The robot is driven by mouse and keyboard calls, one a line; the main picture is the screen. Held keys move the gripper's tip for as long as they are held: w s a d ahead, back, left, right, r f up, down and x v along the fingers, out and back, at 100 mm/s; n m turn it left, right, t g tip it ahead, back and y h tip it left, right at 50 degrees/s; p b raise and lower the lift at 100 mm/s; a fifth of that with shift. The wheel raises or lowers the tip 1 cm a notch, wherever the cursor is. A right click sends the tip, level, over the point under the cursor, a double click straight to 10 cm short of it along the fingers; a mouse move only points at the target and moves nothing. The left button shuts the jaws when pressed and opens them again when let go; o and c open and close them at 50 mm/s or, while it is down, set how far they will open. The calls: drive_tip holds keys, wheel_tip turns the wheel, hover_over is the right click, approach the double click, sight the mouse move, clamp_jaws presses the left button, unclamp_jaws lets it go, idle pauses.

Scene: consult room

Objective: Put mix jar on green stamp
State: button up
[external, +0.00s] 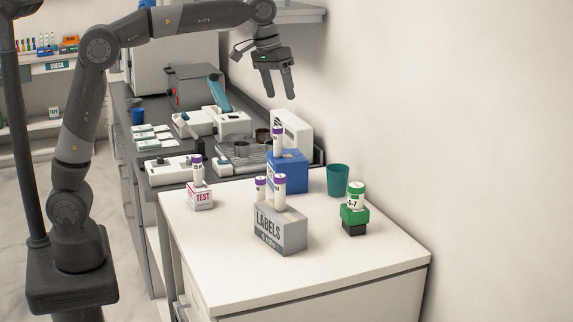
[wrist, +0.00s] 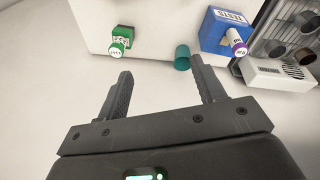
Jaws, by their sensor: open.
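A small white jar (external: 356,195) with a green lid and a dark label appears to stand upright on a green block with a black base, the green stamp (external: 353,216). I cannot read the word "mix" on any jar. In the wrist view, the jar's green lid (wrist: 117,50) and the green block (wrist: 125,29) overlap at upper left. My gripper (external: 281,97) is open and empty, high above the far side of the table and pointing down. Its two fingers (wrist: 161,88) show apart in the wrist view, with nothing between them.
A teal cup (external: 338,180) stands beside the stamp. A blue box (external: 288,172), a grey LABELS box (external: 281,233) and a TEST box (external: 200,197) hold purple-capped tubes. Lab equipment (external: 232,123) fills the counter behind. The white table's (external: 330,270) front is clear.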

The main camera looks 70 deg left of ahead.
drive_tip(key=s+a+f+m+t, duration=0.1)
drive_tip(key=s+a+f, duration=0.15)
drive_tip(key=s, duration=0.65)
drive_tip(key=s+a+f+m+t, duration=0.1)
drive_tip(key=s+a, duration=0.2)
drive_tip(key=s, duration=0.6)
drive_tip(key=s+a+f+m+t+y, duration=0.1)
drive_tip(key=s+a+f, duration=0.1)
drive_tip(key=s+f, duration=0.8)
drive_tip(key=s, duration=0.4)
drive_tip(key=shift+s+a+f+m, duration=0.2)
drive_tip(key=shift+f+m, duration=0.2)
